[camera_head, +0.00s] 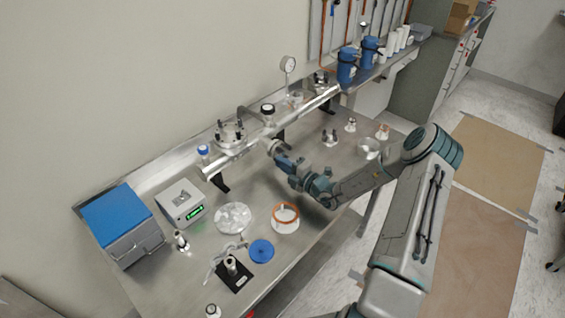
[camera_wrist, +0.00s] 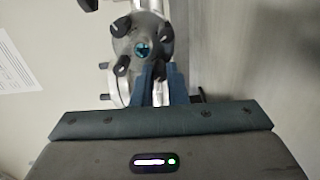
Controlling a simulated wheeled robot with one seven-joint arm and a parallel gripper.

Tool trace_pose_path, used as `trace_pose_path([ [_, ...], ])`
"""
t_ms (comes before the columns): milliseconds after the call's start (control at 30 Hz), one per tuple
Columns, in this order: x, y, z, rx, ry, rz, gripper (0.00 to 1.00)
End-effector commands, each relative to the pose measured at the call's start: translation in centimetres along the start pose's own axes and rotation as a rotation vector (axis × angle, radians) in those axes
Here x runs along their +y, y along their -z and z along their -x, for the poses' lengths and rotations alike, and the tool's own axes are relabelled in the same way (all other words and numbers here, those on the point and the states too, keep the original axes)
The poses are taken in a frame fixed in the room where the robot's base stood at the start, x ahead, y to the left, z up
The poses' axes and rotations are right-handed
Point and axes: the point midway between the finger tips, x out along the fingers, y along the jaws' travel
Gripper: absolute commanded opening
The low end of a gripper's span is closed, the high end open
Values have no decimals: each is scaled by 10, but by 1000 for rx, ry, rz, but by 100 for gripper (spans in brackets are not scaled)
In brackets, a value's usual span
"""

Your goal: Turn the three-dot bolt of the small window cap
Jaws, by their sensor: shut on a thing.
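The small window cap (camera_wrist: 143,22) fills the upper middle of the wrist view, a round metal flange with a teal glass centre (camera_wrist: 142,49). Black bolt knobs stand around it, one at the upper left (camera_wrist: 121,26) and one at the lower left (camera_wrist: 122,66). Dot marks on the knobs are too small to read. My gripper (camera_wrist: 155,72) has its blue fingers close together at the lower right of the cap, shut on a bolt there, mostly hidden by the fingers.
The long metal tube (camera_head: 240,146) runs along the back of the steel bench on black stands. A larger flange (camera_head: 231,133) sits on top of it. A white cup with an orange rim (camera_head: 285,219), a blue disc (camera_head: 261,251) and a grey meter box (camera_head: 180,203) stand in front.

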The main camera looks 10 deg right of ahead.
Motion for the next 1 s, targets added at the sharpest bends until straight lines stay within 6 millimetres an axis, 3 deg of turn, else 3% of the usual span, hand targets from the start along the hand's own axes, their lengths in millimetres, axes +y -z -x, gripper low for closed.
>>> trace_pose_path([
  [633, -2, 1, 1, 0, 4, -51, 0],
  [667, -2, 1, 1, 0, 4, -51, 18],
  [700, -2, 0, 1, 0, 4, -51, 22],
  [1000, -1, 0, 2, 0, 2, -50, 22],
])
